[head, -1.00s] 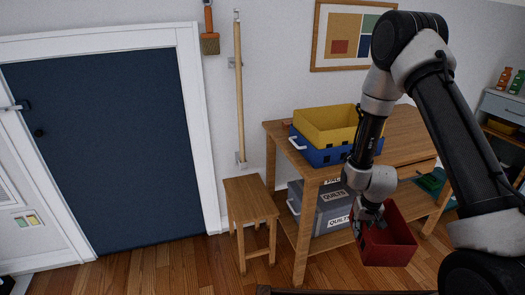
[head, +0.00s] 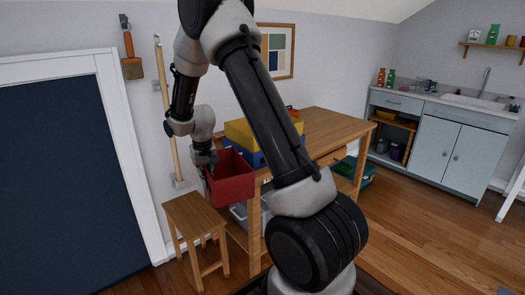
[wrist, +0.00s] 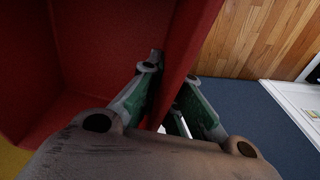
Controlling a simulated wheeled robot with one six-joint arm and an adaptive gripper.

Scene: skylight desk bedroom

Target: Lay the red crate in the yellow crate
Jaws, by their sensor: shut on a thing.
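My gripper (head: 206,165) is shut on the left wall of the red crate (head: 234,178). In the wrist view, the fingers (wrist: 165,100) clasp the wall of the red crate (wrist: 100,60). The crate is held in the air, roughly upright, near the left end of the table and in front of it. The yellow crate (head: 238,131) sits on top of a blue crate (head: 250,158) on the table. The red crate and my arm hide much of both. A yellow patch shows at the lower left of the wrist view; I cannot tell for sure what it is.
The wooden table (head: 335,124) has bare top to the right of the crates. A wooden stool (head: 194,213) stands below and left of the red crate. A blue door (head: 65,190) is at the left. A grey bin is on the lower shelf, mostly hidden.

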